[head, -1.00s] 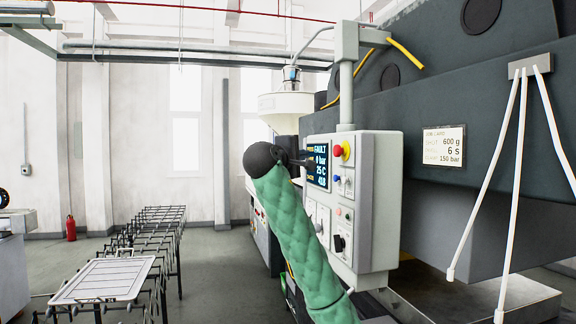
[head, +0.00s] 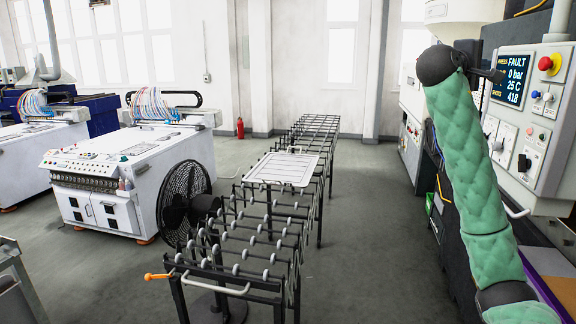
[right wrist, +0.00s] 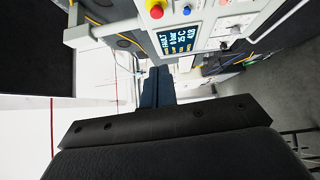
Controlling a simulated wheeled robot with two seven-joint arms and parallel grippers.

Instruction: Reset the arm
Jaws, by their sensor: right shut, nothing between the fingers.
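My right arm, in a green quilted sleeve (head: 470,160), rises from the bottom right of the head view to a dark wrist. My right gripper (head: 498,76) is shut and empty, pointing right beside the display of the control panel (head: 553,100). In the right wrist view the closed dark fingers (right wrist: 158,76) point up toward the panel, below and left of its display (right wrist: 180,41). I cannot tell whether the fingertips touch anything. The display reads FAULT, 0 bar, 25 C. A red button (head: 545,63) on a yellow base sits near it. My left gripper is out of view.
A roller conveyor (head: 255,238) carries a white framed panel (head: 283,169). A black fan (head: 185,203) stands beside it, left of which is a white machine (head: 120,180). A red extinguisher (head: 240,128) stands by the wall. Grey floor (head: 375,240) is clear between conveyor and panel.

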